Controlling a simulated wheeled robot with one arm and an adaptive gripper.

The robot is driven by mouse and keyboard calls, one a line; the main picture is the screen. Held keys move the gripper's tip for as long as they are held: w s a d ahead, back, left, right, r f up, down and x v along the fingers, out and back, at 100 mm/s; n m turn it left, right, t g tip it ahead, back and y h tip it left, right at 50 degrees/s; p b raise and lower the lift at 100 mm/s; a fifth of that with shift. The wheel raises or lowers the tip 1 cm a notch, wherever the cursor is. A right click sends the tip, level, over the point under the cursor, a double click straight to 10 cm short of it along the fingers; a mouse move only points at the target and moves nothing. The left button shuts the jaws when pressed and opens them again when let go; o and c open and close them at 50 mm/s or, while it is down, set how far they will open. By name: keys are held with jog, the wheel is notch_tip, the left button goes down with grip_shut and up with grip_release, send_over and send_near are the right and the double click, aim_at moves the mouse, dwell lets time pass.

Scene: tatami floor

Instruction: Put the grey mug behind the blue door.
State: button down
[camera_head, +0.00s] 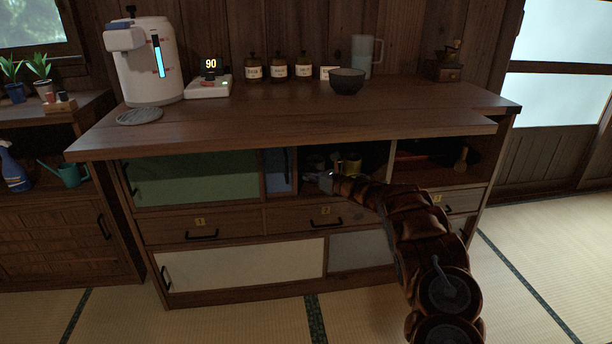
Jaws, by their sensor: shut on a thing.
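The blue door (279,171) is a narrow panel in the cabinet's upper row, with a dark handle near its right edge. To its right, a compartment (314,156) stands open and shadowed. My gripper (321,182) is at the front of this opening, just right of the blue door. It is shut on a small greyish thing, which may be the grey mug. The jaws and the dim light hide its shape. My arm covers the lower right of the opening. A yellowish thing (352,164) and other dark shapes are inside the compartment.
The countertop holds a white dispenser (152,65), a scale (208,88), several jars, a dark bowl (347,81), a tall grey jug (367,56) and a grinder (446,63). A green door (195,178) is left of the blue one. Tatami floor (540,265) is clear at right.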

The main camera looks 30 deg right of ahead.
jog(key=shift+f+b, duration=0.2)
jog(key=shift+b, duration=0.1)
jog(key=c, duration=1.3)
grip_release()
jog(key=shift+r, duration=0.15)
jog(key=shift+r+p, duration=0.2)
jog(key=shift+p, duration=0.4)
jog(key=p+v, duration=0.1)
jog(key=v, duration=0.5)
jog(key=p+v, duration=0.1)
jog(key=v, duration=0.5)
jog(key=shift+f, duration=0.25)
